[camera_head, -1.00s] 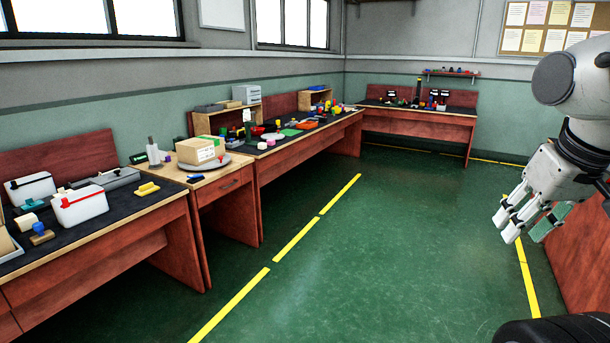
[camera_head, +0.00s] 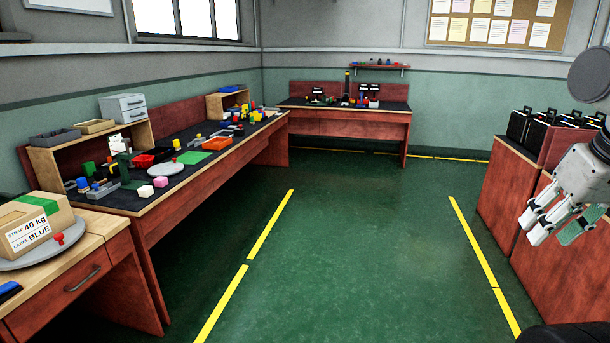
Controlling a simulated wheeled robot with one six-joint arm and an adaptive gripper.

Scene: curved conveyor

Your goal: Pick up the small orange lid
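I cannot pick out a small orange lid for certain. My gripper (camera_head: 559,229) hangs at the right edge of the picture, far from the left bench. Its fingers are spread apart, with a green surface on the right one, and I see nothing held between them.
A cardboard box (camera_head: 36,222) sits on a round grey plate (camera_head: 62,250) at the near left. A bench (camera_head: 350,125) stands at the back. Red cabinets (camera_head: 500,195) with black cases line the right. The green floor (camera_head: 345,260) between yellow lines is clear.

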